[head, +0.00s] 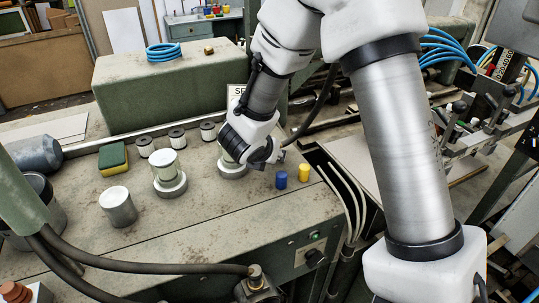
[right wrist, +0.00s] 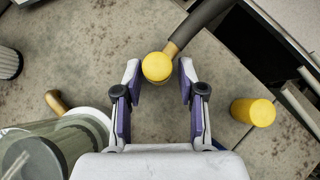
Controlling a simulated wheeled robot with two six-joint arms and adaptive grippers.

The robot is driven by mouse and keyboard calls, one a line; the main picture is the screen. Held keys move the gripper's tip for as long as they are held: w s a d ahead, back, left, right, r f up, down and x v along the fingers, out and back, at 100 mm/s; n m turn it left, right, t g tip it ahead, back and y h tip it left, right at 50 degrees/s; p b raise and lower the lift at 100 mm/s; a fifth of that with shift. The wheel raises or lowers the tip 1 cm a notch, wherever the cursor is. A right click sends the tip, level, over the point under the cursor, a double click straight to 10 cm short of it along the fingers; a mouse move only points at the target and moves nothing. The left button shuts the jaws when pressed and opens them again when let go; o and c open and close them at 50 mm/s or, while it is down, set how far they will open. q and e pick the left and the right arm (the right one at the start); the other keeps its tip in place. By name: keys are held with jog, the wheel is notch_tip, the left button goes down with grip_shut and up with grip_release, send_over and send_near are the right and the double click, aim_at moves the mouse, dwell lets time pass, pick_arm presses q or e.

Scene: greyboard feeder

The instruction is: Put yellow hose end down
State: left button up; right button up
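The yellow hose end (right wrist: 157,66) shows as a round yellow cap with a brass fitting and dark hose (right wrist: 195,25) leading up and right. It lies between the fingertips of my right gripper (right wrist: 160,75), with a visible gap at the right finger. The fingers stand apart, and I see no grip on it. In the head view my right gripper (head: 262,152) is low over the bench, hiding the hose end. The dark hose (head: 318,108) runs down to it from behind. My left gripper is not in view.
A loose yellow cap (head: 304,172), also in the wrist view (right wrist: 253,112), stands beside a blue cap (head: 281,180). A filter cup (right wrist: 50,150) is close by the left finger. Metal cups (head: 118,206) and a sponge (head: 113,158) stand left. The bench front is clear.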

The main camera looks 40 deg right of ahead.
jog(key=shift+s+d, duration=0.15)
jog(key=shift+s, duration=0.05)
jog(key=shift+s+r, duration=0.15)
jog(key=shift+s, duration=0.15)
jog(key=shift+a+r, duration=0.1)
jog(key=shift+a, duration=0.1)
jog(key=v, duration=1.1)
jog(key=shift+r+p, duration=0.2)
jog(key=shift+p, duration=0.15)
jog(key=shift+a, duration=0.25)
